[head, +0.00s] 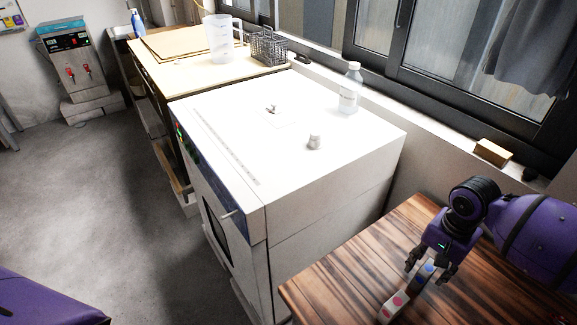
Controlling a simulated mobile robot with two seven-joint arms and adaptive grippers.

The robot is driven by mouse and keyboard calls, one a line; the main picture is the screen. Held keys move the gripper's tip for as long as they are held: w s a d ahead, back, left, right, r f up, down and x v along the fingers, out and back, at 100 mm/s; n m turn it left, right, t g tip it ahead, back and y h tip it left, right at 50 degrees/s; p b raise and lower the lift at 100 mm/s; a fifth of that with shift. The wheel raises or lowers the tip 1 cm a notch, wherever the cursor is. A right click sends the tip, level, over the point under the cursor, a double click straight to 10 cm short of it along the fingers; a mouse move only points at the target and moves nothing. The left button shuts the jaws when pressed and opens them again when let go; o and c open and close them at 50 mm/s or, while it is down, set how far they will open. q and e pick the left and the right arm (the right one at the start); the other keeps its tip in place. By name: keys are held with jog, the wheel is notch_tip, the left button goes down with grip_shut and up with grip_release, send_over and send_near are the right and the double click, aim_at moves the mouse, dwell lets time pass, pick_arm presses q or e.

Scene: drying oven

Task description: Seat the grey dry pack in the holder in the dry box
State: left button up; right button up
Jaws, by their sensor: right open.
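My right gripper (429,273) is open, pointing down at the wooden table at the lower right. Its fingers are on either side of the far end of a pale strip-like block (392,307) with red and blue round spots. I cannot tell whether the fingers touch it. A small grey-white piece (315,142) stands on top of the white drying oven (330,205). I cannot tell whether any of these is the grey dry pack, the holder or the dry box. My left gripper is out of view.
The wooden table (345,285) stands close to the oven's right side. A clear bottle (350,92) and a small metallic item (271,109) are on the oven. A back bench holds a jug (222,42) and a dark wire basket (268,48). A tan block (492,152) lies on the sill.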

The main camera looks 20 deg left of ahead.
jog(key=shift+f, duration=0.45)
jog(key=shift+w, duration=0.1)
grip_shut()
jog(key=shift+r, duration=0.15)
